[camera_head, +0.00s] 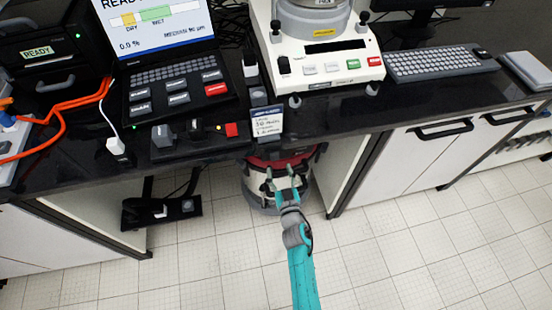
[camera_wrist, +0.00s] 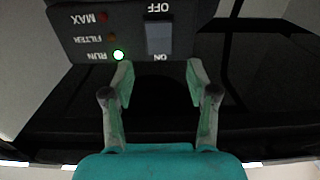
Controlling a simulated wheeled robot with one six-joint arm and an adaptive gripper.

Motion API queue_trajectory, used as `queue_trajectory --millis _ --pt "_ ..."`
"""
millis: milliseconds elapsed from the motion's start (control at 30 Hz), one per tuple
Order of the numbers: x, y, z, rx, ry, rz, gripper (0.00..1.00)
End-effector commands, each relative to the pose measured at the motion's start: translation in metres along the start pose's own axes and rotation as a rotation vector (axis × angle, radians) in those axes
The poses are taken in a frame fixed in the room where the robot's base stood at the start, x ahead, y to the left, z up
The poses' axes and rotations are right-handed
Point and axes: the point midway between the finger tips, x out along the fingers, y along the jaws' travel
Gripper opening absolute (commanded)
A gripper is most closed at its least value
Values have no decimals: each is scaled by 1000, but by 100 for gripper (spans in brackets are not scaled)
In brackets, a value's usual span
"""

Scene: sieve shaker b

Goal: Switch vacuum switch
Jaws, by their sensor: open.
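The vacuum (camera_head: 262,192), a round canister with a red and dark top, stands on the floor under the bench, partly hidden by the bench edge and my arm. In the wrist view its dark panel (camera_wrist: 80,45) shows upside down with a grey rocker switch (camera_wrist: 158,38) between the words OFF and ON.
The black bench top (camera_head: 190,150) overhangs the vacuum. A laptop (camera_head: 165,70), a sieve shaker (camera_head: 315,55) and a keyboard (camera_head: 440,62) stand on it. White cabinets (camera_head: 400,160) flank the gap at right. The tiled floor in front is clear.

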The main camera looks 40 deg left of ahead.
Motion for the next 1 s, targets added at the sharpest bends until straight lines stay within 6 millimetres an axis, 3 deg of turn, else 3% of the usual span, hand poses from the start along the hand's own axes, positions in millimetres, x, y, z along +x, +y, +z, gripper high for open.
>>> queue_trajectory --millis 100,333,800,833,1000 --pt "20 0 -1 -1 1 0 58" --pt "47 0 0 0 0 0 58" --pt "57 0 0 0 0 0 58" --pt "57 0 0 0 0 0 56" --pt "57 0 0 0 0 0 13"
